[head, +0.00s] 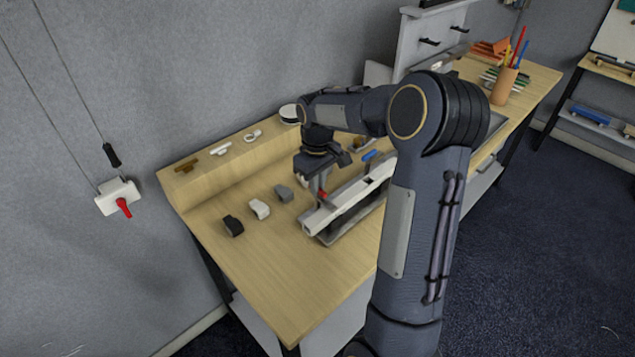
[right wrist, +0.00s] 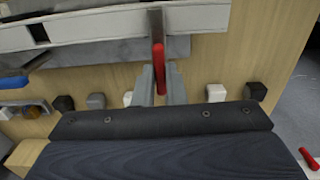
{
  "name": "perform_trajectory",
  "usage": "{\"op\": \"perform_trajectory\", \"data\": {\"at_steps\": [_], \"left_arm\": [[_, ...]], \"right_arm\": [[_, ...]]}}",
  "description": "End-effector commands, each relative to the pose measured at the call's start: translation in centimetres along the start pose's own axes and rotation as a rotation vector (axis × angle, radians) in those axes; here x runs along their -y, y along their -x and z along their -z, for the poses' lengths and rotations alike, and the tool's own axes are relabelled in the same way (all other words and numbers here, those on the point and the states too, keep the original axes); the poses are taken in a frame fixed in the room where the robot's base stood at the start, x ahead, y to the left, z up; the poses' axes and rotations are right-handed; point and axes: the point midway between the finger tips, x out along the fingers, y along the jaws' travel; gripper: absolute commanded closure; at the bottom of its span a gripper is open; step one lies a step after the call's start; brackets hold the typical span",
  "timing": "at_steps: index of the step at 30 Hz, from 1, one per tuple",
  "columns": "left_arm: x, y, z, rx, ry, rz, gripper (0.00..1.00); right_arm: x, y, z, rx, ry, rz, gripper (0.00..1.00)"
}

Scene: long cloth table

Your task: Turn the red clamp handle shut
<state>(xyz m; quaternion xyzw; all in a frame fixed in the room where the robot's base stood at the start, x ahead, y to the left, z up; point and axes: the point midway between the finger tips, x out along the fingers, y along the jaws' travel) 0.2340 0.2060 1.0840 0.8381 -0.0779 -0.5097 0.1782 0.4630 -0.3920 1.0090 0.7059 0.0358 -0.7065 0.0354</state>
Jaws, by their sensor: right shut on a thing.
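The red clamp handle (head: 323,194) stands at a pale bar-shaped fixture (head: 318,221) on the wooden table. In the right wrist view the red handle (right wrist: 159,68) lies between the two grey fingers of my right gripper (right wrist: 160,86), beside a dark upright plate. My right gripper (head: 319,185) points down at the fixture and is shut on the handle. The handle's lower part is hidden by the fingers. My right arm covers the fixture's far right part. My left gripper is not in view.
A blue handle (head: 369,155) sits farther along the fixture. Black (head: 233,226), white (head: 260,209) and grey (head: 283,193) blocks stand left of it. A white wall box with a red lever (head: 124,207) hangs at left. The table's near left part is clear.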

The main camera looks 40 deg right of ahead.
Motion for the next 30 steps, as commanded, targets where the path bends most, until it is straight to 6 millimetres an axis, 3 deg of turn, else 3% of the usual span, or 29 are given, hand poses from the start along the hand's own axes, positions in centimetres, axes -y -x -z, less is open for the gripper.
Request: {"op": "perform_trajectory", "data": {"at_steps": [4,5,9,20,30], "left_arm": [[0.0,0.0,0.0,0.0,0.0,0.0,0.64],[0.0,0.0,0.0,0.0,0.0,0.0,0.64],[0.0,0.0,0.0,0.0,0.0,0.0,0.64],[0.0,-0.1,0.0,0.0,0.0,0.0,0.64],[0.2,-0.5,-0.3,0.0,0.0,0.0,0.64]], "right_arm": [[-0.1,0.1,0.1,-0.004,0.002,-0.002,1.0],[0.0,0.1,0.1,-0.004,0.002,-0.002,0.85],[0.0,0.1,0.1,-0.003,0.001,-0.002,0.67],[0.0,0.6,0.1,-0.004,0.0,-0.002,0.67],[0.0,6.1,0.1,-0.006,0.001,-0.003,0.67]]}}
